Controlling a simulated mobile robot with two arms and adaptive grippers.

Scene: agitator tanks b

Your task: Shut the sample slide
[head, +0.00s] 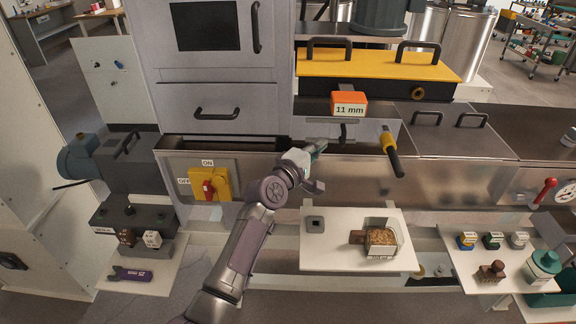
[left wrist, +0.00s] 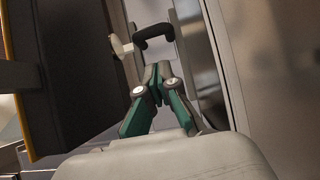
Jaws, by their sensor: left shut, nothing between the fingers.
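I take the sample slide to be the grey plate (head: 368,127) with a dark bracket handle (head: 343,132), set in the machine front below the orange "11 mm" block. In the left wrist view a black handle (left wrist: 155,36) stands out just beyond my fingertips. How far the slide is out is hard to tell. My left gripper (head: 322,146) is at the machine front, just left of and below the handle. In the left wrist view its green-sided fingers (left wrist: 158,70) are shut with nothing between them. Whether they touch the handle is unclear. My right gripper is not in view.
A black lever with a yellow collar (head: 391,153) juts out right of the slide. The orange "11 mm" block (head: 349,103) sits above it. A yellow switch plate (head: 210,184) is on the left.

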